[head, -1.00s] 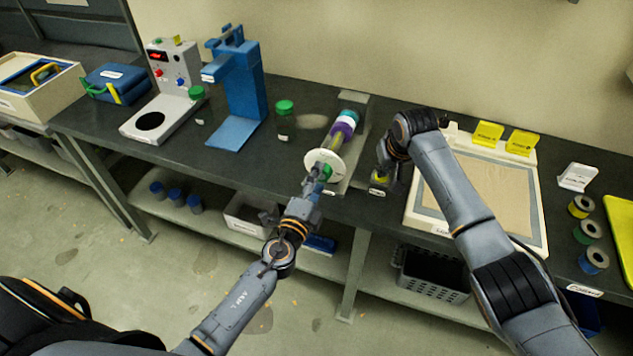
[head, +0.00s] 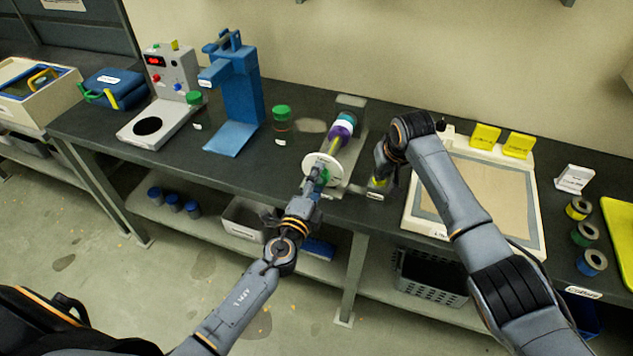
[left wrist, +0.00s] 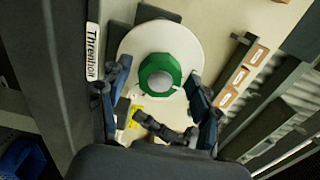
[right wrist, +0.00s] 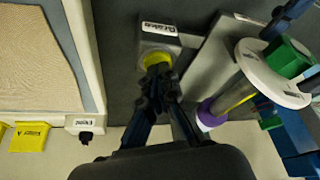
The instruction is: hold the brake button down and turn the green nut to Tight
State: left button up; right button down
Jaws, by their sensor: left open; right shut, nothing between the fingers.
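The green nut (left wrist: 160,73) sits at the centre of a white disc (left wrist: 130,45) on the end of the expeller's shaft. In the left wrist view my left gripper (left wrist: 158,78) is open, with one finger on each side of the nut and gaps visible. In the head view it (head: 318,180) is at the disc (head: 313,162). The yellow brake button (right wrist: 155,60) sits on a grey block with a Brake label (right wrist: 160,28). My right gripper (right wrist: 157,78) is shut and empty, its tips over the button's near side. I cannot tell how far the button is pressed.
Purple and white rings (head: 341,130) sit on the shaft behind the disc. A framed tray (head: 480,185) stands right of the brake block. A blue press (head: 236,100) and a green-capped jar (head: 282,113) stand to the left. My left arm reaches in over the table's front edge.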

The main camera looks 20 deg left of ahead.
pick_arm(q)
jog(key=shift+w, duration=0.5)
jog(key=shift+s, duration=0.2)
dwell(0.4)
